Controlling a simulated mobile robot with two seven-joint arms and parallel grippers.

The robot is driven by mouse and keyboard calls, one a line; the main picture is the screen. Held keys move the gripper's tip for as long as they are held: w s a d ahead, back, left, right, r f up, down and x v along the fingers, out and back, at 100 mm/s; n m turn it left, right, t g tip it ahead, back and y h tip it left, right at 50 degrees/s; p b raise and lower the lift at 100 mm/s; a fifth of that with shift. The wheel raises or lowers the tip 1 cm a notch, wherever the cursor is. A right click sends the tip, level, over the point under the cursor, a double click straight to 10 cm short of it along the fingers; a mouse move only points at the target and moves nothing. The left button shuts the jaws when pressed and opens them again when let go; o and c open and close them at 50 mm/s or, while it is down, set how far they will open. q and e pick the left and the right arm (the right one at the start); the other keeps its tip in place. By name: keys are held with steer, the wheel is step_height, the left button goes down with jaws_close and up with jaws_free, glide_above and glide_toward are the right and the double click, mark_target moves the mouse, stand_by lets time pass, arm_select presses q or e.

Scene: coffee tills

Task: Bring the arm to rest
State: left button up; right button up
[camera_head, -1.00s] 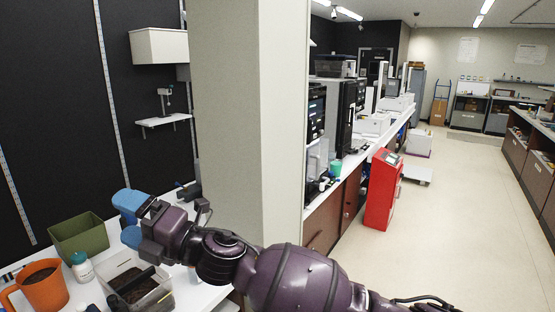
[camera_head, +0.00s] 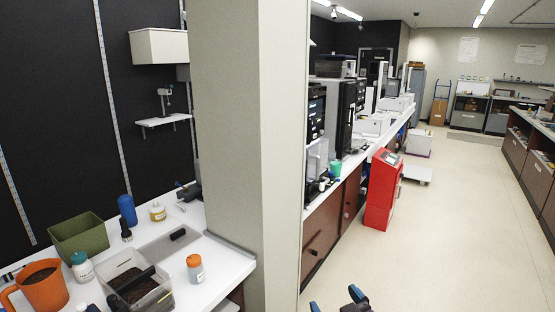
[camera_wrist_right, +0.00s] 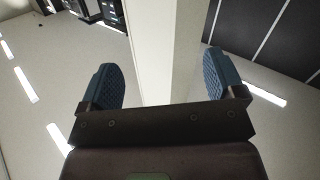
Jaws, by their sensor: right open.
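My right gripper (camera_head: 335,300) shows at the bottom edge of the head view, right of the pillar and over the floor. Only its blue fingertips and a dark part show; the rest of the arm is out of frame. In the right wrist view its two blue ridged fingers stand wide apart with nothing between them (camera_wrist_right: 162,62). That view looks up past the pale pillar (camera_wrist_right: 152,50) toward the ceiling lights. My left gripper is in neither view.
The white counter (camera_head: 225,264) at left holds an orange jug (camera_head: 42,288), a green bin (camera_head: 80,240), a clear container (camera_head: 150,298) and several bottles. The pillar (camera_head: 225,120) stands beside it. A red cabinet (camera_head: 382,195) stands on the floor. The right floor (camera_head: 455,230) is clear.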

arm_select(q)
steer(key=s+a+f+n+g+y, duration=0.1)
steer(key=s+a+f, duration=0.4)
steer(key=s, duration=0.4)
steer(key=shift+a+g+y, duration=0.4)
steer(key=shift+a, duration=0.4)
arm_select(e)
steer(key=s+d+f+m+g+h, duration=0.2)
steer(key=s+d+f, duration=0.5)
steer(key=s+f, duration=0.2)
steer(key=s+d+f+m+g+h, duration=0.2)
steer(key=s+d+f, duration=0.6)
steer(key=s, duration=0.5)
step_height(320, 180, down, 2)
steer(key=shift+f+g+h, duration=0.1)
steer(key=shift+g+h, duration=0.3)
steer(key=shift+h, duration=0.4)
